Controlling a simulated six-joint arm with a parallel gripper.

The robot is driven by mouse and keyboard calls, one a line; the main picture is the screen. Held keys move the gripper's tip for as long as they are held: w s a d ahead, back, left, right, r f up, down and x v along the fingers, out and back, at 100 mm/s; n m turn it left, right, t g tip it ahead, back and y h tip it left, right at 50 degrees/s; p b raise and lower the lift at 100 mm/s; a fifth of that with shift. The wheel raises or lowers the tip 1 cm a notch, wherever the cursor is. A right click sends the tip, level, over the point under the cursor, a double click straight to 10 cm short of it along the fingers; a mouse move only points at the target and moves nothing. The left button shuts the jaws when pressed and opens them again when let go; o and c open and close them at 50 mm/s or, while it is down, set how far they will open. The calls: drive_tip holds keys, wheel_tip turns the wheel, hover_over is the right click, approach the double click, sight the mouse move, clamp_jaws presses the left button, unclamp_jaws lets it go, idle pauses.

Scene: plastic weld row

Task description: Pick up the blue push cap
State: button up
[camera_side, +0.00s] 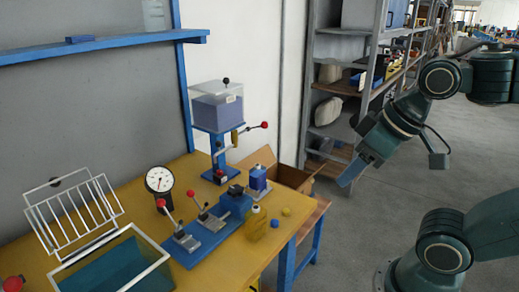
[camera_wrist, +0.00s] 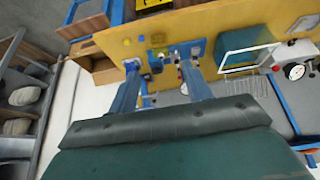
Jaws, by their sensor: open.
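The blue push cap (camera_side: 275,223) is a small round blue piece on the yellow bench top, near the right front edge in the side view. A small yellow cap (camera_side: 286,211) lies just behind it, and a yellow bottle (camera_side: 254,224) stands to its left. My gripper (camera_side: 346,184) is in the air to the right of the bench, well apart from the cap and pointing down and left. In the wrist view its two blue fingers (camera_wrist: 160,68) are spread with nothing held between them.
A blue fixture row with red-knobbed clamps (camera_side: 203,222) runs along the yellow bench (camera_side: 245,262). A press with a clear box (camera_side: 217,106), a dial gauge (camera_side: 159,181), a wire rack (camera_side: 74,212) and a blue tray (camera_side: 120,268) stand around it. A cardboard box (camera_side: 290,178) and shelves are behind.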

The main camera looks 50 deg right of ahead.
drive_tip(key=m+g+y, duration=0.2)
drive_tip(key=m+g, duration=0.1)
drive_tip(key=m, duration=2.4)
hover_over(275, 221)
drive_tip(key=s+d, duration=0.1)
drive_tip(key=shift+s+d+f, duration=0.1)
drive_tip(key=shift+f, duration=6.4)
drive_tip(key=shift+s+d+f, duration=0.1)
drive_tip(key=shift+f, duration=6.35)
drive_tip(key=shift+x, duration=2.65)
drive_tip(key=shift+s, duration=0.1)
